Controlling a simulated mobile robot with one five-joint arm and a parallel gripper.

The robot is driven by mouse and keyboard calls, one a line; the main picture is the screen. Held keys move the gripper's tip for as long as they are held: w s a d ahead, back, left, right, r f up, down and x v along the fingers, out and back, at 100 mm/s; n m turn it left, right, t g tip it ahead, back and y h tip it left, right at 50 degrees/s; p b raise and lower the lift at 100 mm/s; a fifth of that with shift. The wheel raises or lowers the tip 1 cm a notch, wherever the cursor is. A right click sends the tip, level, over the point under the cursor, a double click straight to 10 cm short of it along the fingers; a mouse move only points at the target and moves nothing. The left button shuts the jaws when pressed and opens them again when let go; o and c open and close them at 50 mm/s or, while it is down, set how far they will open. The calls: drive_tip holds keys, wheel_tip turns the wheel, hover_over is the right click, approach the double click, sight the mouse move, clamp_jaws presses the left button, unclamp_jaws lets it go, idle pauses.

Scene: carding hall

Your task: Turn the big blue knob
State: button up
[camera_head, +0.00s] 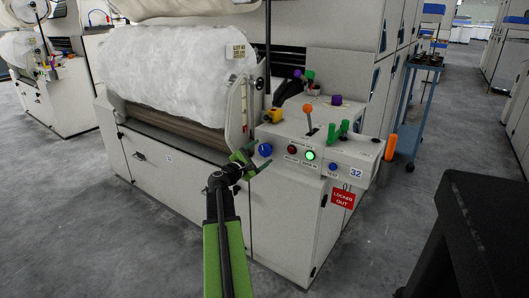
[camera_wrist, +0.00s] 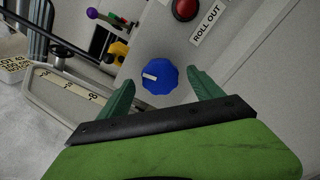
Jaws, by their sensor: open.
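The big blue knob (camera_head: 265,150) sits on the front of the white control console, left of the red and green buttons. In the wrist view the knob (camera_wrist: 159,77) is a faceted blue disc with a white pointer bar toward its left. My gripper (camera_head: 246,160) is close in front of the knob in the head view. In the wrist view my gripper (camera_wrist: 160,88) has its two green fingers apart, one on each side of the knob. I cannot tell whether either finger touches it. Nothing is between the fingers except the knob, seen beyond or between the tips.
A red button (camera_head: 292,150), a lit green button (camera_head: 310,155) and a smaller blue button (camera_head: 333,167) lie right of the knob. Levers, including an orange-topped one (camera_head: 308,109), rise above. A yellow part (camera_head: 274,115) is near. A red "locked out" tag (camera_head: 342,198) hangs below.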

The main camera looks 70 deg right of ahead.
drive_tip(key=shift+x, duration=1.35)
drive_tip(key=c, duration=1.4)
drive_tip(key=shift+o, duration=0.2)
drive_tip(key=shift+m, duration=1.4)
drive_tip(key=o, duration=1.4)
drive_tip(key=shift+c, duration=0.2)
